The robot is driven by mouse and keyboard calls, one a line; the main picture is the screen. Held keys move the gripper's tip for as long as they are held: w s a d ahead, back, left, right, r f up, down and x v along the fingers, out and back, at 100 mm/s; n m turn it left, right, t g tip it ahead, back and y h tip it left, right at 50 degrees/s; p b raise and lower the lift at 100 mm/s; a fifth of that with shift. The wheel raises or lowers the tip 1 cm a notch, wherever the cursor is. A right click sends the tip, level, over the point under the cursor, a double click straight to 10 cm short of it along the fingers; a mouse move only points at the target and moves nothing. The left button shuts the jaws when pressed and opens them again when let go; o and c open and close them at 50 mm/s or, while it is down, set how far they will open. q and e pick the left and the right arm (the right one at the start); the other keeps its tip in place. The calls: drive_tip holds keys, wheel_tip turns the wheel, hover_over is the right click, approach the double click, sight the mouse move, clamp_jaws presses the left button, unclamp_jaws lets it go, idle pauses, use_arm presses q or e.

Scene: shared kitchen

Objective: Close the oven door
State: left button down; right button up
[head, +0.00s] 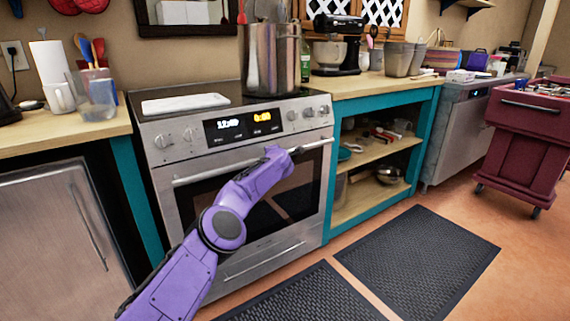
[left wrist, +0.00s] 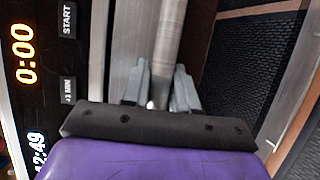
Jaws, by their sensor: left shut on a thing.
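The steel oven (head: 240,140) stands at the centre of the head view. Its door (head: 203,196) looks upright at the oven front; I cannot tell whether a narrow gap is left at its top. A long bar handle (head: 215,173) runs across the top of the door. My left gripper (head: 295,151) is at the right part of this handle, its fingers mostly hidden behind my purple arm. In the left wrist view, the two grey fingers (left wrist: 158,90) are on either side of the handle bar (left wrist: 168,50), shut on it. My right gripper is out of view.
A large pot (head: 270,60) and a white slab (head: 185,103) sit on the cooktop. Teal open shelves (head: 383,150) stand right of the oven. Dark mats (head: 415,255) lie on the floor. A red cart (head: 525,145) stands far right.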

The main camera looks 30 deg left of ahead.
use_arm(q)
drive_tip(key=shift+a, duration=0.35)
drive_tip(key=shift+a+r, duration=0.1)
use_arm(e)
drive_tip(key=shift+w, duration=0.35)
use_arm(q)
drive_tip(key=c, duration=1)
unclamp_jaws()
drive_tip(key=shift+a, duration=0.15)
drive_tip(key=shift+o, duration=0.2)
